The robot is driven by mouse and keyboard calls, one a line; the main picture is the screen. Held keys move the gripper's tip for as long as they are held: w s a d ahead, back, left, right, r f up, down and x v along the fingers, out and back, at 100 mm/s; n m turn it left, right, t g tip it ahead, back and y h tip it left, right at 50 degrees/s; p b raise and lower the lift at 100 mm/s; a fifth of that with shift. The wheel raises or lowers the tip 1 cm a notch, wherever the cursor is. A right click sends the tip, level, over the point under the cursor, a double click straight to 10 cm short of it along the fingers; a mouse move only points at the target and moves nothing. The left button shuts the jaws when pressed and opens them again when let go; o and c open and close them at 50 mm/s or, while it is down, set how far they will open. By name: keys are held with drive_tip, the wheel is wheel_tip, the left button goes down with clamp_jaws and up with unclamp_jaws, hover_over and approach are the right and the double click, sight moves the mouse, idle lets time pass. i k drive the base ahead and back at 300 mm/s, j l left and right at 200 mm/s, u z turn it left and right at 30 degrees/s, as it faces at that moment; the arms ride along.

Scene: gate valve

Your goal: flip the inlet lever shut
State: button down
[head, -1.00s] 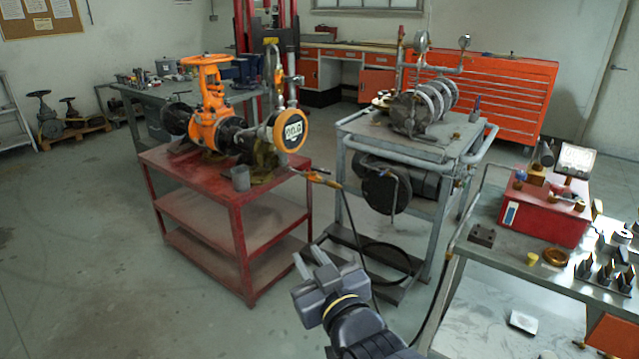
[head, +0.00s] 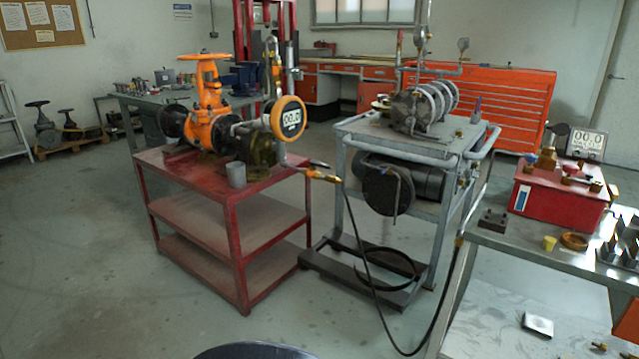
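The orange gate valve (head: 208,103) with its handwheel stands on the red cart (head: 238,200) at left centre. A round orange-rimmed gauge (head: 289,118) sits at its right end. A brass fitting (head: 322,176) joins the black hose (head: 372,290) at the cart's right edge. A small dark bar (head: 319,164) just above this fitting may be the inlet lever; it is too small to tell its position. My gripper is not in view; only a dark rounded shape shows at the bottom edge, possibly part of me.
A grey metal stand (head: 340,250) with a pump is right of the cart, with the hose looping in front. A steel bench (head: 510,240) with a red pump box (head: 558,200) and digital display (head: 586,143) is at right. Open floor lies in front of the cart.

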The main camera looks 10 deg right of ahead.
sight(312, 162)
drive_tip(key=z, duration=0.35)
drive_tip(key=i+j+z, duration=0.95)
drive_tip(key=i+j, duration=0.65)
drive_tip(key=j, duration=0.2)
